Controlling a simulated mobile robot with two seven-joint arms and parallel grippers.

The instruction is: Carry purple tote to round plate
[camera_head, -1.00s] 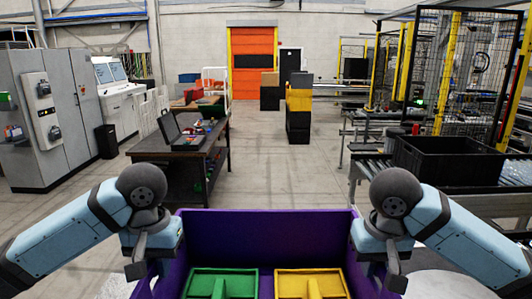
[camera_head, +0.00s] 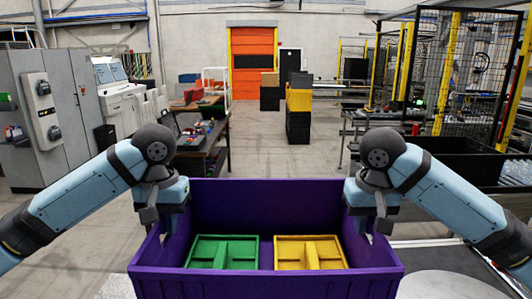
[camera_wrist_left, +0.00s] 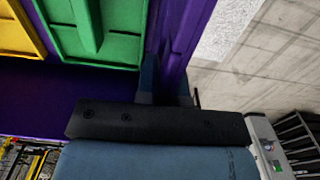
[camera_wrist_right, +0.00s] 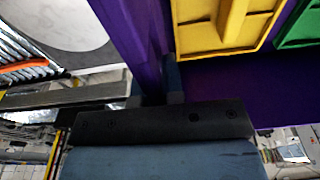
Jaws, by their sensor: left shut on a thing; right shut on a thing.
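The purple tote (camera_head: 265,283) is level in front of me, low in the middle of the head view. It holds a green piece (camera_head: 222,252) on the left and a yellow piece (camera_head: 309,252) on the right. My left gripper (camera_head: 152,216) is shut on the tote's left side wall, and my right gripper (camera_head: 382,216) is shut on its right side wall. The wrist views show the wall between the fingers on the left (camera_wrist_left: 168,85) and right (camera_wrist_right: 158,85). A pale round plate (camera_head: 440,285) lies to the tote's right, partly cut off; it also shows in the right wrist view (camera_wrist_right: 65,22).
A dark workbench (camera_head: 207,150) with items stands ahead left, partly behind my left arm. Grey cabinets (camera_head: 40,120) stand further left. The central aisle floor (camera_head: 262,150) is clear.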

